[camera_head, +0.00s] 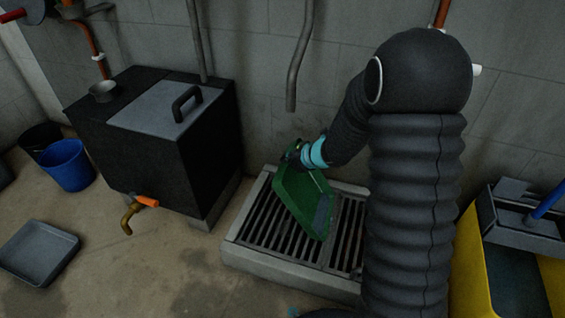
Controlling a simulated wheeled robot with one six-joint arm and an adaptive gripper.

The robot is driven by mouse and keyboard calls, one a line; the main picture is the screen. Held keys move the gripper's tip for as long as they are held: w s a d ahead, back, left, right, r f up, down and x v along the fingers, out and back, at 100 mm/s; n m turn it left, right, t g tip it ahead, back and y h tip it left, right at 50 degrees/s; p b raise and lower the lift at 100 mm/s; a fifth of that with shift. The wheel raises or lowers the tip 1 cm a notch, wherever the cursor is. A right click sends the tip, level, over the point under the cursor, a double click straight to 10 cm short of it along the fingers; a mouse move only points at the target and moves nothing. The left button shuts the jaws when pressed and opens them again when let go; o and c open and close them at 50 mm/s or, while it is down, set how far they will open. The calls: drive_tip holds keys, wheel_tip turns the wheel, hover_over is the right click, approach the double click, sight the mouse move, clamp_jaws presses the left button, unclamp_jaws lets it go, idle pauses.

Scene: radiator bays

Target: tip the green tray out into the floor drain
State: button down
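The green tray (291,198) is steeply tilted over the floor drain (262,264), its lower end toward the grate's front right. A grey-blue patch shows inside its lower end; I cannot tell whether it is liquid. My gripper (296,156) is at the tray's upper end and appears to hold its rim. The fingers are small and dark, partly hidden by the tray. The drain has a pale raised kerb and dark parallel bars. My arm hides its right part.
A black tank (140,170) with an orange-handled tap (140,205) stands left of the drain. A blue bucket (68,166) and grey tray (38,252) are farther left. A yellow mop bucket (474,262) is at right. A grey pipe (300,55) hangs above the drain.

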drive_tip(key=s+d+r+m+t+y+b, duration=0.1)
drive_tip(key=s+d+r+y, duration=0.2)
drive_tip(key=d, duration=0.6)
drive_tip(key=shift+s+t+b, duration=0.15)
drive_tip(key=shift+t+b, duration=0.2)
drive_tip(key=shift+t, duration=0.05)
idle(0.4)
idle(1.7)
wheel_tip(320, 180, up, 14)
drive_tip(key=n+g+h+p, duration=0.1)
drive_tip(key=h+p, duration=0.3)
drive_tip(key=p, duration=1.1)
drive_tip(key=shift+f+g, duration=0.2)
drive_tip(key=shift+g, duration=0.5)
